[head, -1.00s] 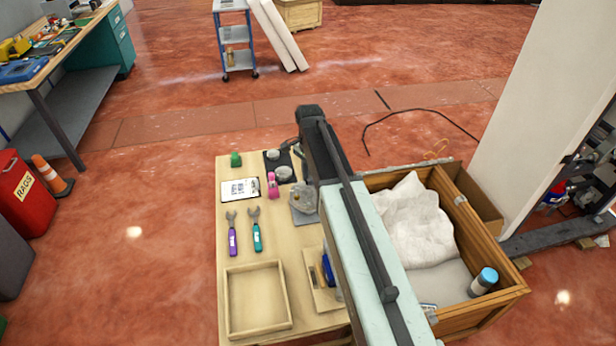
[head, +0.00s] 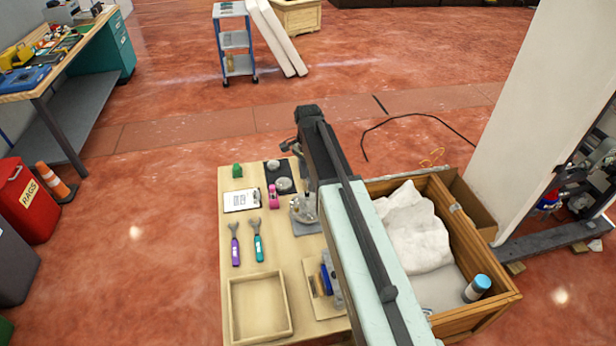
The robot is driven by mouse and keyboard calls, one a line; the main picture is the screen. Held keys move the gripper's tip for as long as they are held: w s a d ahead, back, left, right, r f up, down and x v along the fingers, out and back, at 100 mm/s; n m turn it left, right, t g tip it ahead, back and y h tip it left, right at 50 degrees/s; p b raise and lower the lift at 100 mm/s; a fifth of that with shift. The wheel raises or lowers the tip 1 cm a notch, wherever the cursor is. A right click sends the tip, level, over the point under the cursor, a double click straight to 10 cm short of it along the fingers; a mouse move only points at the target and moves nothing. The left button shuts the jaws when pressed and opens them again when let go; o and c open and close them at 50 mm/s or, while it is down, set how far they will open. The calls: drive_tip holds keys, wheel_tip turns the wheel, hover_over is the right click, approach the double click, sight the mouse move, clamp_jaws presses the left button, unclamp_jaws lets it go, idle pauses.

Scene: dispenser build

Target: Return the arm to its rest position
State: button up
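My arm reaches from the bottom right up over the right side of a light wooden table (head: 305,275) in the head view. Its elbow end stands near the table's far right corner. My gripper (head: 300,206) shows only in part, beside and under the arm. It is close to a grey plate (head: 308,229) on the table. The arm hides much of it, and I cannot make out its fingers or whether anything is between them.
The table holds wrenches (head: 257,240), a clipboard (head: 241,200), a pink item (head: 273,196) and an empty wooden tray (head: 231,310). A wooden crate (head: 494,308) with white cloth (head: 412,230) and a blue-capped bottle (head: 477,288) stands right. A white pillar (head: 530,110) rises behind it.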

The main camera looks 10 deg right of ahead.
drive_tip(key=shift+r, duration=0.9)
drive_tip(key=shift+f, duration=0.1)
drive_tip(key=s+n, duration=1.2)
drive_tip(key=s, duration=0.5)
drive_tip(key=shift+s+a+n, duration=0.3)
drive_tip(key=shift+a, duration=0.1)
